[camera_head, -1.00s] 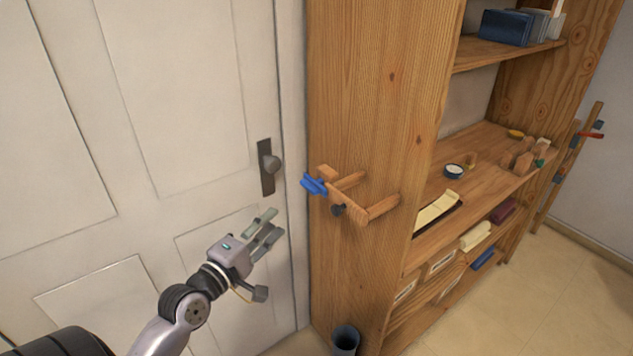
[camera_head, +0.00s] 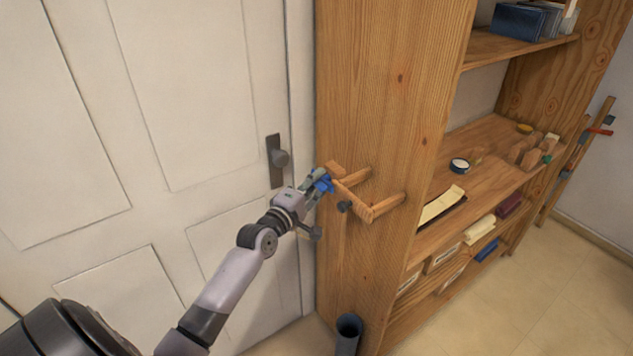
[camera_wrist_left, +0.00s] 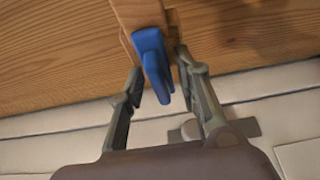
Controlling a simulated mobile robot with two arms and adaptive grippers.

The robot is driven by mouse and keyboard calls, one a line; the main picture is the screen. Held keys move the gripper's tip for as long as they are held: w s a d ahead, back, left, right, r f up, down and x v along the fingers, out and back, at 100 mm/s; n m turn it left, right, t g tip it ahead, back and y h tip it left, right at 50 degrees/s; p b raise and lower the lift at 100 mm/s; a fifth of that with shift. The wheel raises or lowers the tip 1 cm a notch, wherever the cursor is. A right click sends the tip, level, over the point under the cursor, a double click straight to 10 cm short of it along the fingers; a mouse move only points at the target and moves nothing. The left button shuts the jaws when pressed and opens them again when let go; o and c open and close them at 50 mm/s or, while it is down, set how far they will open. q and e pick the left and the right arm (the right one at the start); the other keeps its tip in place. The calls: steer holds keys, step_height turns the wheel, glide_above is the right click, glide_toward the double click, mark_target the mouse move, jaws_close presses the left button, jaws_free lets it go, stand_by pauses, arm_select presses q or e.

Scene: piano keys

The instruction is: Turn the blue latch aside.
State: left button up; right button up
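The blue latch (camera_head: 325,184) sits at the left end of a wooden bracket (camera_head: 352,198) on the cabinet's side. In the left wrist view the blue latch (camera_wrist_left: 153,62) hangs between the two fingers, with a gap to the left finger and a smaller gap to the right one. My left gripper (camera_head: 318,180) is at the latch and hides part of it; in the left wrist view its fingers (camera_wrist_left: 158,85) are spread around the latch. My right gripper does not show.
The wooden cabinet (camera_head: 395,100) stands right of the white door (camera_head: 190,90), which has a dark handle (camera_head: 279,158).

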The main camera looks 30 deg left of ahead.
arm_select(q)
steer(key=shift+c, duration=0.3)
jaws_close()
stand_by(0.3)
